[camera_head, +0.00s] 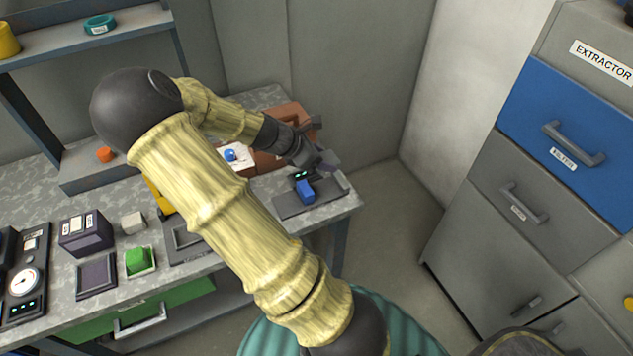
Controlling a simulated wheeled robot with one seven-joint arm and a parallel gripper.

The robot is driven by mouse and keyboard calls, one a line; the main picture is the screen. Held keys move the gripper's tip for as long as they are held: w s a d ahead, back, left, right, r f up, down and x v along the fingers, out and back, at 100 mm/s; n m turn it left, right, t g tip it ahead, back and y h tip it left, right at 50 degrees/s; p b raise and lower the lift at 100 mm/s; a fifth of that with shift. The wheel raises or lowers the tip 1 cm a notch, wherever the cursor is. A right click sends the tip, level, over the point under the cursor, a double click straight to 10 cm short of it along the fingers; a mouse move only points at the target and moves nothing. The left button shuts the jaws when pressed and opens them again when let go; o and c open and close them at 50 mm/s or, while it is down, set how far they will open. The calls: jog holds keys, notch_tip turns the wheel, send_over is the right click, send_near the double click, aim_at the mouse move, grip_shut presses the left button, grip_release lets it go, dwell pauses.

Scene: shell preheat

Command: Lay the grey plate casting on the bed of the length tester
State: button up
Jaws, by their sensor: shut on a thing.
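My gripper (318,158) is over the right end of the bench, reached across by my arm. It is shut on a small dark grey piece (328,165), partly hidden by the fingers; its shape is too small to confirm as the grey plate casting. Just below it in the picture is a flat dark device (327,200) with a lit green display (301,176) and a blue block (306,192) on it. I cannot read a label that marks it as the length tester. The gap between the held piece and this device is hard to judge.
A green block (138,261), a dark box (85,233) and a gauge panel (25,280) are on the left. Drawer cabinets (560,150) stand right, across open floor.

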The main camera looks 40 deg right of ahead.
dwell(0.3)
send_over(331, 187)
jog(key=a, duration=0.3)
jog(key=shift+w+f, duration=0.2)
jog(key=shift+f, duration=1.25)
jog(key=shift+w+f, duration=0.2)
jog(key=shift+f, duration=1.2)
jog(key=shift+f, duration=2.1)
jog(key=o, duration=0.9)
jog(key=shift+a+f, duration=0.1)
